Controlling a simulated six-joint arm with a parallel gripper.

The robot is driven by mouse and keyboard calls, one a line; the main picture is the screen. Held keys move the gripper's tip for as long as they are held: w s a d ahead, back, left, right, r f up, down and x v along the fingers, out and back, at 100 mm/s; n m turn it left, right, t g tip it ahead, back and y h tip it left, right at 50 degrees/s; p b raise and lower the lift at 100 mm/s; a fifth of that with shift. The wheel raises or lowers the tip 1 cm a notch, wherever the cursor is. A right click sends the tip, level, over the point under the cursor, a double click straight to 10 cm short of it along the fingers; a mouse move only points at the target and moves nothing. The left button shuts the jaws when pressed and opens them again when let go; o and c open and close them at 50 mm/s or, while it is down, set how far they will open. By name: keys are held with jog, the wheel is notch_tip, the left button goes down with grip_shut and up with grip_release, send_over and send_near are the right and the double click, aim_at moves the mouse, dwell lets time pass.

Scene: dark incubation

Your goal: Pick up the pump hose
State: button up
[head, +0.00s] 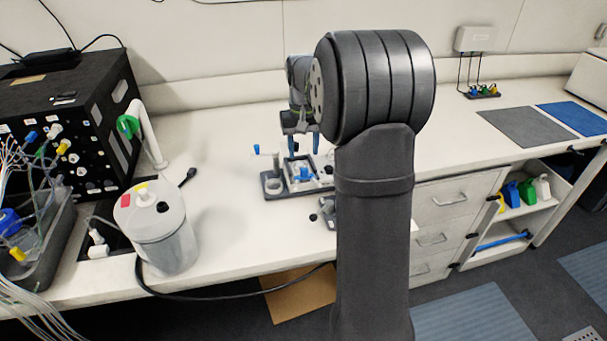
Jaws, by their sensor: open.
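A black hose (215,296) curves from beside the white lidded container (168,248) and hangs along the front edge of the bench. It passes behind my arm on the right. It may be the pump hose; I cannot tell for certain. My gripper (297,143) is open, pointing down above a small grey fixture (273,187) with blue parts in the middle of the bench. It is well apart from the black hose. My own arm hides part of the gripper and the fixture's right side.
A black box (85,125) with ports and a grey bin (62,235) of tubes stand at the left. A green-ended part (127,126) is on a white post. Grey and blue mats (525,127) lie at the right. The bench between container and fixture is mostly clear.

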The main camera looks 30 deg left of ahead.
aim_at(303, 170)
jog(key=shift+f, duration=2.75)
grip_shut()
